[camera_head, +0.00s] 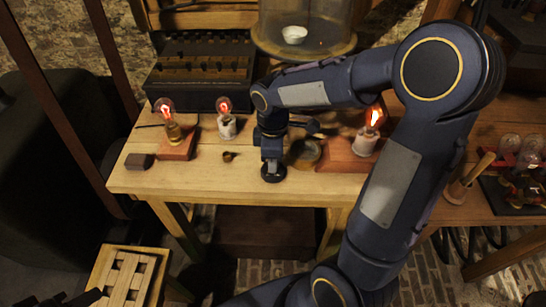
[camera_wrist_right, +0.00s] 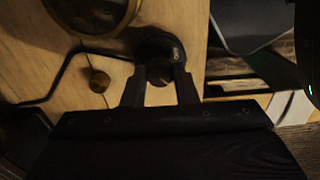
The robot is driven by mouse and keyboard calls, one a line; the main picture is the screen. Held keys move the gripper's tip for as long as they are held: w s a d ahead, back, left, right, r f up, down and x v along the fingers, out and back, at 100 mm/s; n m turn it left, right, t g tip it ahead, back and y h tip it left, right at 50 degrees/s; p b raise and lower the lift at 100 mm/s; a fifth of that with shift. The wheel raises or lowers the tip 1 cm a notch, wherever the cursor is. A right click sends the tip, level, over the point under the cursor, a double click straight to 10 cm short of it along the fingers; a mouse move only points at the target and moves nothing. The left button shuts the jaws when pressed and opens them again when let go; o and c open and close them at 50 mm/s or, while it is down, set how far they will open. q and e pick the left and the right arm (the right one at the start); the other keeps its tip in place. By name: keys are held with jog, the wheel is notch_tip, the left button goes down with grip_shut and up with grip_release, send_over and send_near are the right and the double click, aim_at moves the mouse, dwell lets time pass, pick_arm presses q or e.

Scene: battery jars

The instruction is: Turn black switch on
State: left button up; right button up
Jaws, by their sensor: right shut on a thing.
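The black switch (camera_wrist_right: 160,45) is a round dark piece with a small knob, at the front edge of the wooden table. In the head view its round base (camera_head: 273,174) shows below my right gripper (camera_head: 271,160). In the wrist view my right gripper (camera_wrist_right: 158,92) has one finger on each side of the knob and is shut on it. The gripper hides part of the switch, and I cannot tell its setting. A dark shape (camera_head: 70,299) at the bottom left edge may be my left gripper; its jaws are not clear.
Three glowing bulbs stand on the table: left (camera_head: 166,106), middle (camera_head: 224,106) and right (camera_head: 375,118). A small brass knob (camera_head: 229,156) and a dark block (camera_head: 139,161) lie left of the switch. A glass jar (camera_head: 300,25) stands behind. A wooden stool (camera_head: 125,275) is at lower left.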

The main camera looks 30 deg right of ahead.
jog(key=o, duration=1)
jog(key=shift+r, duration=0.1)
notch_tip(320, 180, up, 8)
jog(key=shift+f+p, duration=0.15)
jog(key=shift+p, duration=0.3)
jog(key=s+a+r+m+t+y+p, duration=0.1)
jog(key=s+a+r+m+t+y, duration=0.1)
jog(key=s+m, duration=0.4)
jog(key=s+a+r+m+t+y+p, duration=0.1)
jog(key=s+r+m+t+p, duration=0.1)
jog(key=s+m, duration=0.5)
jog(key=s+t, duration=0.1)
jog(key=s, duration=0.2)
jog(key=shift+s+a+r+t+y, duration=0.3)
jog(key=shift+a+r+y, duration=0.1)
